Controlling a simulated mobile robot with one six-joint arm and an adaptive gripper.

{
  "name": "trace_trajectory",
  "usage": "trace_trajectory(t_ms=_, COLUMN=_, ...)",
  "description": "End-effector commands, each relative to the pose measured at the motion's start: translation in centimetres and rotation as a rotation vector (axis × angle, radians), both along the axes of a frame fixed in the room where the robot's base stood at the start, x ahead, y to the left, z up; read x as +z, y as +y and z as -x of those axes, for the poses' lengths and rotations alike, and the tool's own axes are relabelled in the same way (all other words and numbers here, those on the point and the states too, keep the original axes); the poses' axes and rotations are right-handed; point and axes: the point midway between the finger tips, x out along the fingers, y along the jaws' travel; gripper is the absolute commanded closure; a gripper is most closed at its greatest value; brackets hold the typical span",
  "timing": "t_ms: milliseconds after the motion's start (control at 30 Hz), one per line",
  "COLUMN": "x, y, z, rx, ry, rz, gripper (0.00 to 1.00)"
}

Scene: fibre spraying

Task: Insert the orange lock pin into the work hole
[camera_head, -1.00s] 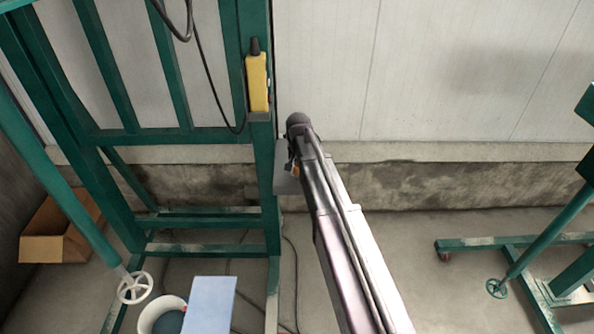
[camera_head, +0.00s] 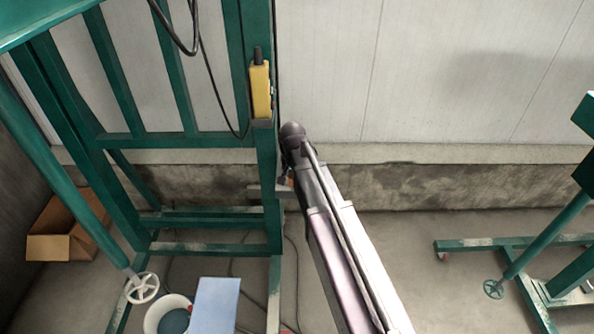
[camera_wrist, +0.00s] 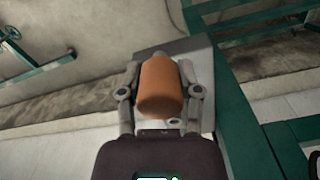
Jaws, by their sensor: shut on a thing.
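The orange lock pin (camera_wrist: 160,88) is a thick orange cylinder with a grey tip at its far end. In the wrist view it sits between the two grey fingers of my gripper (camera_wrist: 159,72), which are shut on it. The pin points away from the wrist camera, toward a light grey flat piece beside a green post. In the head view my gripper (camera_head: 287,180) is small and mostly hidden by my own arm, close to the post, with a bit of orange showing. The work hole cannot be made out in either view.
The green post (camera_head: 266,160) carries a yellow control box (camera_head: 260,90) with a hanging cable. A grey flat piece (camera_head: 262,191) shows at the post. A bucket (camera_head: 168,314), a blue-white board (camera_head: 214,305) and a cardboard box (camera_head: 62,230) are lower left.

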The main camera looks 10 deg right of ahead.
Motion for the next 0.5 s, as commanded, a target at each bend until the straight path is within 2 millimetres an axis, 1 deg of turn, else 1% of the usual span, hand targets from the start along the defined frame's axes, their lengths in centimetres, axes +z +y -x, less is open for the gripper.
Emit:
trace_trajectory(t_ms=33, x=0.2, y=0.6, z=1.6, rx=0.002, ry=0.0, rz=0.0, gripper=1.0)
trace_trajectory(t_ms=200, x=0.5, y=2.2, z=4.3, rx=0.002, ry=0.0, rz=0.0, gripper=1.0)
trace_trajectory(t_ms=300, x=0.6, y=2.9, z=5.5, rx=0.002, ry=0.0, rz=0.0, gripper=1.0)
trace_trajectory(t_ms=500, x=0.7, y=3.8, z=6.8, rx=0.001, ry=0.0, rz=0.0, gripper=1.0)
